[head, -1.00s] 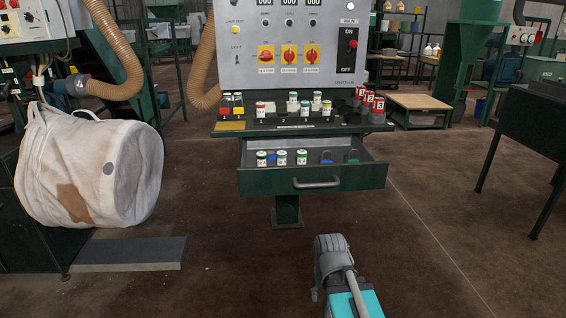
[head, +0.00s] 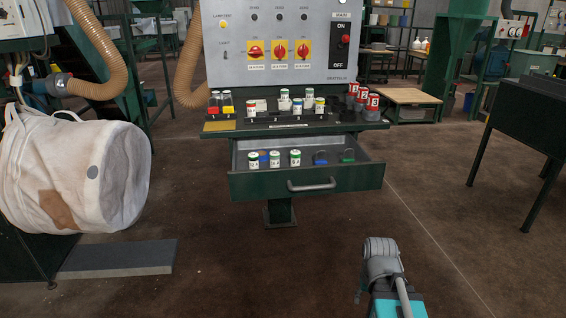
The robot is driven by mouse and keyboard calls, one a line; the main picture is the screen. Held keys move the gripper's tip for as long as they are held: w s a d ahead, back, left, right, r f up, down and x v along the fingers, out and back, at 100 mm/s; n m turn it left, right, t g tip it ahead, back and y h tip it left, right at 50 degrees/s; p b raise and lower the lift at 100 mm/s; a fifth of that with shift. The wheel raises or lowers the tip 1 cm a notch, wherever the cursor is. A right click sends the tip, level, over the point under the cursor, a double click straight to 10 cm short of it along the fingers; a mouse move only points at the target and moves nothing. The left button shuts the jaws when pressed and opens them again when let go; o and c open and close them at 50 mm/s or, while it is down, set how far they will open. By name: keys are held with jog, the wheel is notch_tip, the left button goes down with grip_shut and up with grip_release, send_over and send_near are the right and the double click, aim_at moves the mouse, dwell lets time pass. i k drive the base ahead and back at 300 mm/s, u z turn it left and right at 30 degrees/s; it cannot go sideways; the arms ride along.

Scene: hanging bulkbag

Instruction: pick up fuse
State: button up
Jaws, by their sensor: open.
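Several fuses, small white cylinders with coloured caps, are in view. Three with green caps stand upright in the open green drawer: left (head: 253,160), middle (head: 275,159) and right (head: 295,158). More stand on the shelf above it: a red-capped fuse (head: 251,109), a green-capped fuse (head: 284,100) and a yellow-capped fuse (head: 320,106). The drawer (head: 305,183) hangs out below the control panel (head: 290,68). Part of my arm shows at the bottom right, in front of the drawer and well apart from it. My gripper's jaws are not visible.
Blue (head: 320,158) and green (head: 347,156) padlock-like items lie in the drawer's right side. Red numbered blocks (head: 373,103) stand at the shelf's right end. A white bulk bag (head: 75,175) hangs left above a grey slab (head: 118,258). The floor before the drawer is clear.

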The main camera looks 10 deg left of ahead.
aim_at(274, 157)
jog(key=z, duration=0.05)
jog(key=k, duration=1)
jog(key=u, duration=0.55)
jog(key=i, duration=0.65)
